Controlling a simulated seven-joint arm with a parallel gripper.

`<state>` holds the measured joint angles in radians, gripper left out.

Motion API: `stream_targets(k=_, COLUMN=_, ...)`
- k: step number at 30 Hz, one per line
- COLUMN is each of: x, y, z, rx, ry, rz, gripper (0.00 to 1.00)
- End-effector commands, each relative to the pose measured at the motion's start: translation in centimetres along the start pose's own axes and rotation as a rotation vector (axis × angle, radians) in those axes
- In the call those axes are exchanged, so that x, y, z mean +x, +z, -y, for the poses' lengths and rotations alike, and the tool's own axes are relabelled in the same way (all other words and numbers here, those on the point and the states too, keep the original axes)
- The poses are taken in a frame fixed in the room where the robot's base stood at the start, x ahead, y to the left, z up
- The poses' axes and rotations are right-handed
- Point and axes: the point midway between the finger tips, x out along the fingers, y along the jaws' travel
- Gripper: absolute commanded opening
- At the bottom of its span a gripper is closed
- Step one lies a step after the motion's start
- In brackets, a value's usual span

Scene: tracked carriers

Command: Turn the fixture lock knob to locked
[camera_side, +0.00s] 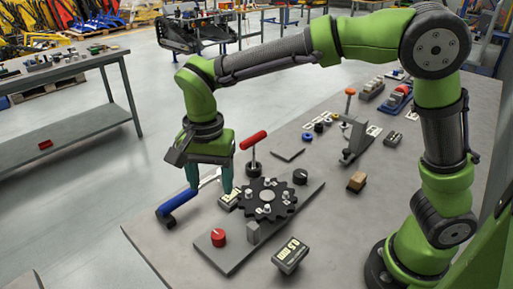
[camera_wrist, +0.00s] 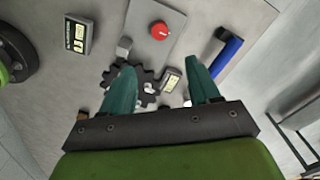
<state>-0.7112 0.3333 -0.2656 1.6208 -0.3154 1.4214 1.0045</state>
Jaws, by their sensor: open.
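A grey fixture plate (camera_side: 231,262) bears a black gear-shaped disc (camera_side: 267,196), a red knob (camera_side: 219,237) at its near end and a black knob (camera_side: 300,176) at its far end. I cannot tell which is the lock knob or read its setting. In the wrist view the red knob (camera_wrist: 160,29) has a pale mark on top, beyond the gear (camera_wrist: 148,98). My gripper (camera_side: 210,187) is open and empty, pointing down left of the gear and above the bench. Its two teal fingers (camera_wrist: 160,70) are apart in the wrist view. The black knob is not clearly visible there.
A blue-handled tool (camera_side: 178,202) lies at the bench's left edge. A red-handled clamp (camera_side: 253,141) stands behind the gear. Labelled boxes lie left of the gear (camera_side: 230,198) and front right (camera_side: 291,254). A wooden block (camera_side: 356,181) sits right of the plate.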

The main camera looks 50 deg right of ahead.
Motion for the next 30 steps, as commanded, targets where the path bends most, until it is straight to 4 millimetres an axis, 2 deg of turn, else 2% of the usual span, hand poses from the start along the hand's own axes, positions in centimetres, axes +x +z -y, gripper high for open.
stream_targets(k=18, x=12.7, y=0.0, z=-0.1, rx=-0.004, ry=0.003, rz=0.001, gripper=0.61)
stream_targets(k=24, x=15.2, y=0.0, z=-0.1, rx=-0.003, ry=0.002, rz=0.001, gripper=0.61)
stream_targets(k=30, x=15.9, y=0.0, z=0.0, rx=-0.002, ry=-0.001, rz=0.001, gripper=0.61)
